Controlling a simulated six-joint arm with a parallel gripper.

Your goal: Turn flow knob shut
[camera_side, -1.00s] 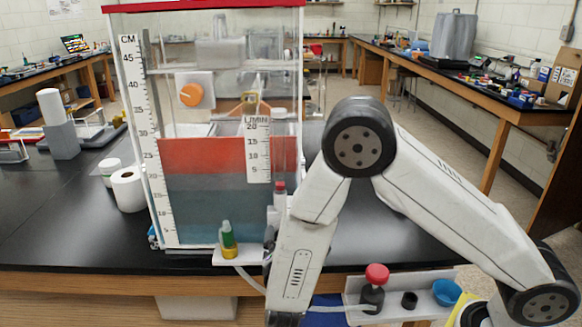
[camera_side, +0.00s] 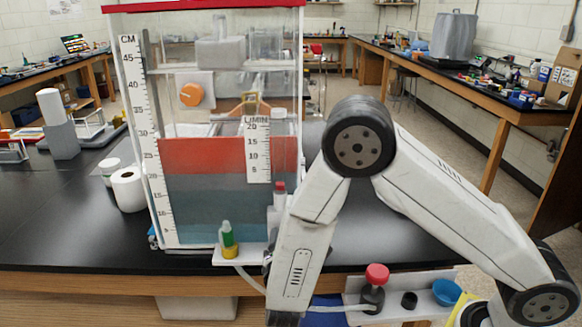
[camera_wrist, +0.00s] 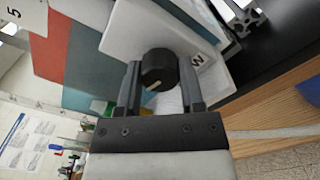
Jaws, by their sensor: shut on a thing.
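The flow knob (camera_wrist: 158,66) is round and black, with a pale pointer line that points down and left in the wrist view. It sits on a white panel (camera_wrist: 128,33) marked with a sideways letter. My gripper (camera_wrist: 160,72) has one finger on each side of the knob and is shut on it. In the side view the knob and my fingers are hidden behind my arm, near the tank's lower right corner.
A clear tank with red and blue-grey layers (camera_side: 215,190) stands on the black bench (camera_side: 60,225). A green-and-yellow fitting (camera_side: 229,240) is on a small white shelf with a tube below. A red-topped bottle (camera_side: 375,288) and blue bowl (camera_side: 446,292) stand at the front right.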

